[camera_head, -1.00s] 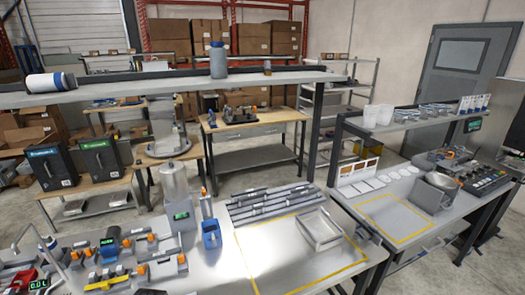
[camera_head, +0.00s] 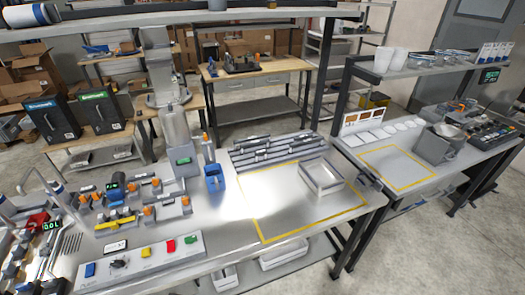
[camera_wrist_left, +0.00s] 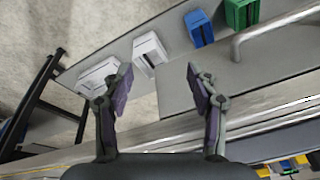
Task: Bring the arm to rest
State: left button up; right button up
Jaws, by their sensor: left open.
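My left gripper (camera_wrist_left: 158,88) shows in the left wrist view, with its two dark fingers spread wide and nothing between them. It is above a grey shelf surface (camera_wrist_left: 187,92). Two white boxes lie beyond the fingers, one partly behind the left finger (camera_wrist_left: 97,77) and one between the fingers (camera_wrist_left: 150,50). The gap between fingers and boxes cannot be judged. Neither arm nor gripper shows in the head view.
An upper shelf (camera_head: 232,14) spans above. In the wrist view, a metal bar (camera_wrist_left: 280,22) runs near blue (camera_wrist_left: 199,28) and green (camera_wrist_left: 240,13) boxes.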

pick_arm(q)
jog(key=s+a+f+b, duration=0.1)
jog(key=s+f+b, duration=0.15)
jog(key=f, duration=0.85)
jog(key=s+a+f+b, duration=0.15)
jog(key=s+f, duration=0.25)
jog(key=f, duration=0.6)
jog(key=s+f+g+b, duration=0.1)
jog(key=s+f+b, duration=0.3)
jog(key=s+f, duration=1)
jog(key=shift+s+d+f+g, duration=0.2)
jog(key=shift+s+f+g, duration=0.15)
jog(key=shift+s, duration=0.4)
